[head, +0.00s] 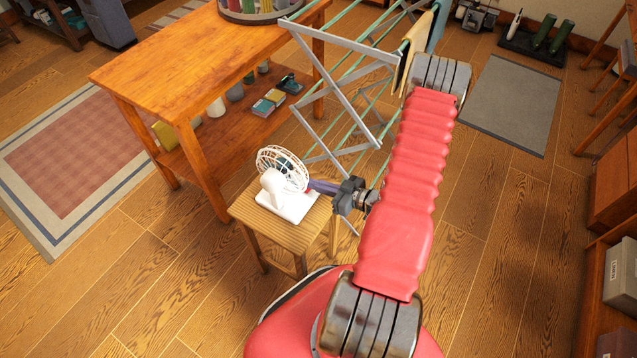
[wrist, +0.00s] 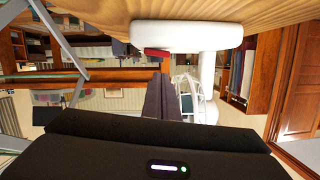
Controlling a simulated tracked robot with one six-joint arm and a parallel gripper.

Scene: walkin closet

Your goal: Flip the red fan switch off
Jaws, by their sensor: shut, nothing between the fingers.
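A small white desk fan (head: 287,185) with a round wire cage stands on a small wooden stool (head: 268,228). The wrist view is upside down, so the white fan base (wrist: 180,36) hangs from the top there. The red fan switch (wrist: 156,53) sits on the edge of that base facing my gripper. My gripper (head: 316,186) is shut and empty beside the right side of the fan. In the wrist view my fingertips (wrist: 158,76) lie in line with the switch; I cannot tell whether they touch it.
A grey folding drying rack (head: 345,50) stands close behind the stool and my gripper. A larger wooden table (head: 185,70) with a lower shelf of jars and boxes is to the left. Wooden floor is open in front of the stool.

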